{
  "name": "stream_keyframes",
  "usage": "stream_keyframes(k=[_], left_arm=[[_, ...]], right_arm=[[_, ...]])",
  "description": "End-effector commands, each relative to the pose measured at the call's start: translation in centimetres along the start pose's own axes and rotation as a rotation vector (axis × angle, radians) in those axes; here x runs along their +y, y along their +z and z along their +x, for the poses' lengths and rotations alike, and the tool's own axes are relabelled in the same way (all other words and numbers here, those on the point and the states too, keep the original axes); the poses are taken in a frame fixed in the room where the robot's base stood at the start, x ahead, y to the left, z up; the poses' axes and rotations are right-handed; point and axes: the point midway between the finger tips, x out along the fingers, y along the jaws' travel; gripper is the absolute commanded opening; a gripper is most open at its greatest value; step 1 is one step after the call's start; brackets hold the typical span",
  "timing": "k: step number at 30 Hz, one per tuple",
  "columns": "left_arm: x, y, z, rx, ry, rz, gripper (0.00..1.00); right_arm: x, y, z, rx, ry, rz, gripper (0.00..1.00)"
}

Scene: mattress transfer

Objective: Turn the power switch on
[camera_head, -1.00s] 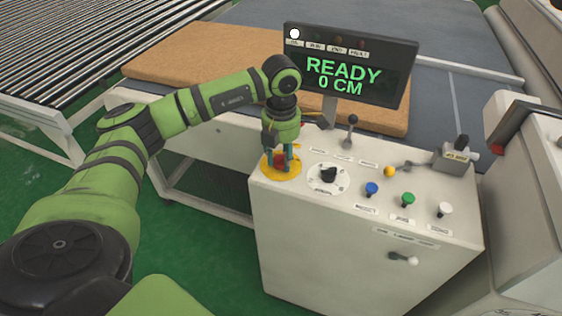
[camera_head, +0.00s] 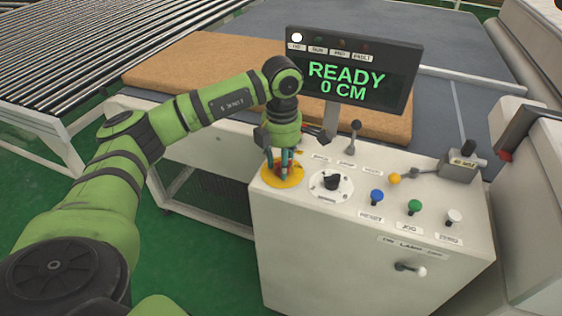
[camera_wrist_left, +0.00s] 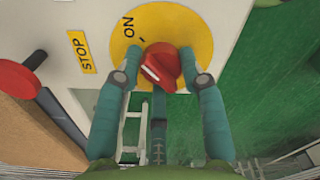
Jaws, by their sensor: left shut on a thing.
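The power switch is a red rotary knob (camera_wrist_left: 160,66) on a round yellow plate (camera_head: 283,183) at the left end of the white console top. My left gripper (camera_head: 284,172) reaches down over the plate, with its fingers on either side of the knob. In the left wrist view the left gripper (camera_wrist_left: 163,82) is shut on the red knob. The knob's white mark points to the left and a little down, apart from the word ON on the plate. The display (camera_head: 347,82) is lit and reads READY 0 CM, with a white lamp lit at its upper left. My right gripper is not in view.
The console (camera_head: 350,250) carries a black selector (camera_head: 331,181), blue (camera_head: 376,196), green (camera_head: 414,206) and white (camera_head: 454,216) buttons, and levers. A tan mattress (camera_head: 190,66) lies behind on the grey table. A STOP label (camera_wrist_left: 81,52) is beside the plate.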

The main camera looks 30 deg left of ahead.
Motion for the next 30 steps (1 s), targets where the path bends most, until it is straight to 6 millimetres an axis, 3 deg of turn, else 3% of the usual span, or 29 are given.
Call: stream_keyframes(k=[6, 7, 8, 20, 25, 30], left_arm=[[-0.3, 0.3, -0.1, -0.007, -0.002, 0.017, 0.07], [-0.3, 0.3, -0.1, -0.007, -0.002, 0.017, 0.48], [-0.3, 0.3, -0.1, -0.007, -0.002, 0.017, 0.6], [-0.1, 0.2, -0.4, -0.003, -0.002, 0.008, 0.6], [-0.1, 0.3, -2.8, -0.006, 0.002, 0.009, 0.6], [-0.1, 0.3, -6.6, -0.007, 0.002, 0.01, 0.6]], right_arm=[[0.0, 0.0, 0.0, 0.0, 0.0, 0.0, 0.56], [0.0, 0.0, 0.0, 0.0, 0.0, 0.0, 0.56], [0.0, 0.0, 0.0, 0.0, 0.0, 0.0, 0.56], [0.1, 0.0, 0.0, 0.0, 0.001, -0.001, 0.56], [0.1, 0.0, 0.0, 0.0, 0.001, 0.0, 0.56], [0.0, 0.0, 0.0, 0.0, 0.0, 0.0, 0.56]])
